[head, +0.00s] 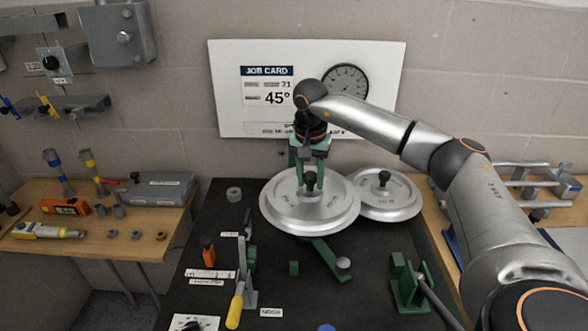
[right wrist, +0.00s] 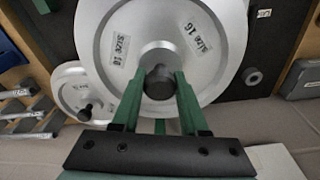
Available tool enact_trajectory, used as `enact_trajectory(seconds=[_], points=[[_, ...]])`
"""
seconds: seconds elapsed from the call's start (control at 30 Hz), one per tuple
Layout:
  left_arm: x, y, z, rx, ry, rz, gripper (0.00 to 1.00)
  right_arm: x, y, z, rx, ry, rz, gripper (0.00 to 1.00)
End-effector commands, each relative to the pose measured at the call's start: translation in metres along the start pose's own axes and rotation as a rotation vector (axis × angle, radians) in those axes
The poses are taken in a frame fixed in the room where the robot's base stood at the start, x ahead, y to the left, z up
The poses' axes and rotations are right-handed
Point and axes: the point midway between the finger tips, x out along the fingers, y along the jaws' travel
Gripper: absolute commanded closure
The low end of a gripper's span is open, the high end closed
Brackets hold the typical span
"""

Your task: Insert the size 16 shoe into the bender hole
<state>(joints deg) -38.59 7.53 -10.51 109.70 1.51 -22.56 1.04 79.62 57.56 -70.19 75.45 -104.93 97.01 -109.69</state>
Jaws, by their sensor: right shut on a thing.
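The size 16 shoe (head: 308,212) is a large silver disc with a black knob on top. Its "Size 16" labels read clearly in the right wrist view (right wrist: 215,65). My right gripper (head: 310,178) comes down from above and is shut on the knob (right wrist: 160,82), its green fingers on either side. The shoe looks level, over the middle of the dark bench top. I cannot tell whether it hangs or rests. A green bender arm (head: 325,256) sticks out from under its front edge. The bender hole is not visible. My left gripper is not in view.
A smaller silver shoe (head: 386,197) lies at the right, partly behind the large one. A yellow-handled lever (head: 238,290), an orange item (head: 208,249) and a green clamp (head: 408,284) stand in front. A job card board (head: 300,90) reading 45° hangs behind.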

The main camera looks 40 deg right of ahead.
Motion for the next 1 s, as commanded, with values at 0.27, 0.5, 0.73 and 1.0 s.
enact_trajectory(seconds=[0.27, 0.5, 0.73, 1.0], points=[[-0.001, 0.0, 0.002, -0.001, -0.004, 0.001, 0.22, -0.002, 0.0, -0.001, 0.0, 0.001, -0.003, 1.0], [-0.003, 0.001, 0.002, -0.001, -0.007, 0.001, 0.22, -0.002, 0.0, 0.0, 0.0, 0.001, -0.003, 1.0], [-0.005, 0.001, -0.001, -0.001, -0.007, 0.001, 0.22, 0.002, 0.0, 0.001, 0.001, 0.0, -0.003, 1.0], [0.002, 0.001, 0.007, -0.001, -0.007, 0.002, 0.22, 0.025, 0.0, 0.004, 0.001, 0.001, -0.003, 1.0]])
